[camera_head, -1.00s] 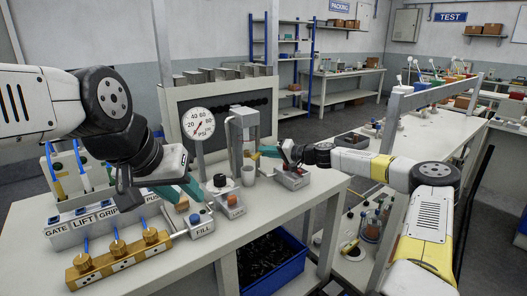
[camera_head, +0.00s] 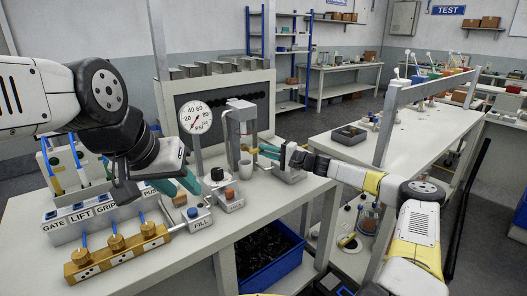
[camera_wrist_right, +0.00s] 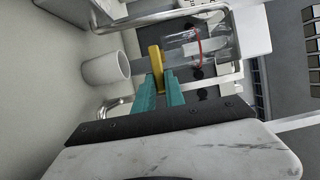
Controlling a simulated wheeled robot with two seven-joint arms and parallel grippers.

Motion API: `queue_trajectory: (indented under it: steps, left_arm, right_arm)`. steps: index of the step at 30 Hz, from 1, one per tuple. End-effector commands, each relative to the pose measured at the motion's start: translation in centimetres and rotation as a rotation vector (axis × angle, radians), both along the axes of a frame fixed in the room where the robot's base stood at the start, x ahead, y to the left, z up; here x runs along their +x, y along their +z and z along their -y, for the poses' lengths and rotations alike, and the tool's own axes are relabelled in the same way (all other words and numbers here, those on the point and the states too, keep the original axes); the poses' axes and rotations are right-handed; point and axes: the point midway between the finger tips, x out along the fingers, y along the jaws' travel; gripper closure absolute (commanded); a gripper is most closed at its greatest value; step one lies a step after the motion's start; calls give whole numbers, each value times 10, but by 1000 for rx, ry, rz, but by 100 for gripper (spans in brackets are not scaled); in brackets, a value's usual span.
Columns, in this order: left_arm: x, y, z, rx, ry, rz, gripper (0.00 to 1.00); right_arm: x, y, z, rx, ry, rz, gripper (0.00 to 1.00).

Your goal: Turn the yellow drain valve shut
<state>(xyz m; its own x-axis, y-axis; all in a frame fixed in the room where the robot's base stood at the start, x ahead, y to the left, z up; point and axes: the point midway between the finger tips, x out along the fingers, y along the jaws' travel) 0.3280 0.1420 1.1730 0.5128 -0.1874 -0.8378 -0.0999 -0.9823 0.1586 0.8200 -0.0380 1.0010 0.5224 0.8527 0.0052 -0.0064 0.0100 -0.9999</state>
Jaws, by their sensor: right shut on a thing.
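The yellow drain valve handle (camera_wrist_right: 156,62) stands beside a clear cylinder with a red ring (camera_wrist_right: 196,45) in the right wrist view. The teal fingertips of my right gripper (camera_wrist_right: 159,82) are closed on its near end. In the head view the right gripper (camera_head: 273,153) reaches in from the right to the yellow handle (camera_head: 257,149), by the metal-framed fixture (camera_head: 240,128). The fingers partly hide the handle there. My left gripper (camera_head: 178,187) hangs over the table near the FILL block; its view does not show clearly whether its jaws are apart.
A white cup (camera_wrist_right: 106,69) stands near the valve, and also shows in the head view (camera_head: 246,169). A PSI gauge (camera_head: 195,117) stands left of the fixture. The FILL block (camera_head: 199,219) and a brass manifold (camera_head: 117,250) are in front. A blue bin (camera_head: 270,262) is below.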

Motion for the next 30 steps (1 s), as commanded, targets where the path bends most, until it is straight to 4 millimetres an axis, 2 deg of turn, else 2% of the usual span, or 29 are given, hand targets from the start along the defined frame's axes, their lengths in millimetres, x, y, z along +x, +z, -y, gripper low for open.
queue_trajectory:
  steps: [10, 11, 14, 23, 26, 30]
  left_arm:
    - [0, 0, 0, 0, 0, 0, 64]
    - [0, 0, 0, 0, 0, 0, 64]
    - [0, 0, 0, 0, 0, 0, 64]
    - [0, 0, 0, 0, 0, 0, 64]
    - [0, 0, 0, 0, 0, 0, 64]
    - [0, 0, 0, 0, 0, 0, 64]
  right_arm:
    - [0, -1, 1, 3, -2, -5, 100]
    - [0, -1, 1, 2, -2, -6, 82]
    - [0, -1, 1, 3, -2, -4, 64]
    - [0, -1, 1, 2, -1, -3, 64]
    - [-3, -1, 8, 2, -3, -3, 64]
    - [-15, -1, 26, 2, -3, -3, 64]
